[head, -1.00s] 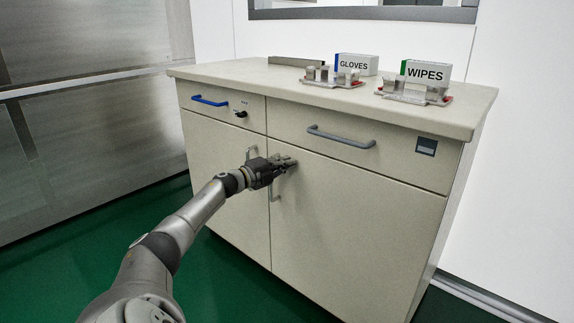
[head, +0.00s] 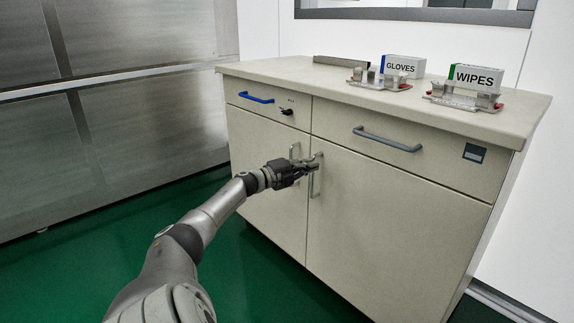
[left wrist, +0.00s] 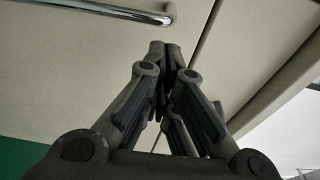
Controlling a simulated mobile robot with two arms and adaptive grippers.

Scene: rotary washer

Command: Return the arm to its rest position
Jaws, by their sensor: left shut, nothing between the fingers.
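My left gripper (head: 314,163) is dark grey and reaches in from the lower left of the head view. Its fingers are together and empty. In the head view it overlaps the two upright door handles of the cabinet. In the left wrist view the closed fingertips (left wrist: 164,48) point at the beige cabinet front, with a metal bar handle (left wrist: 115,10) at the upper left, apart from them. The cabinet (head: 390,225) has its doors and drawers shut. My right gripper is not in view.
A blue-handled drawer (head: 257,98) and a grey-handled drawer (head: 387,139) sit above the doors. The worktop holds a GLOVES box (head: 402,67), a WIPES box (head: 476,77) and metal racks. A steel wall (head: 150,120) stands left. Green floor (head: 60,270) is clear.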

